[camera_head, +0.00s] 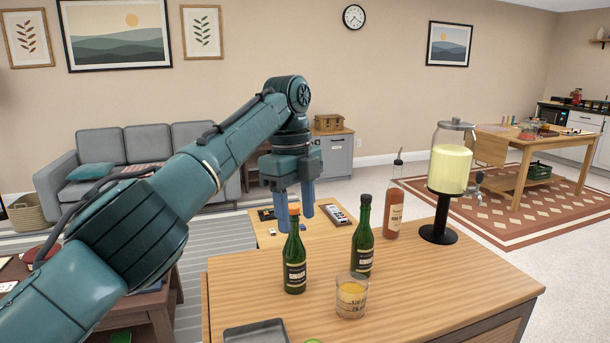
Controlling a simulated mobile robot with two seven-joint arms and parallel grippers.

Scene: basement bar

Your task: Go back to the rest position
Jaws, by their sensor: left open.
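My left arm comes in from the left and reaches over the wooden bar top (440,288). My left gripper (296,217) points down with its two blue fingers apart and nothing between them. It appears above or behind a green ginger bottle (294,264) with an orange cap; I cannot tell whether they touch. A glass (351,296) with yellow-orange content stands in front of the bottles. My right gripper is not in view.
A drink dispenser (450,160) on a black stand and a pink-orange bottle (393,212) with a pourer stand at the back right. A grey tray (256,332) lies at the front left. The right side of the top is clear.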

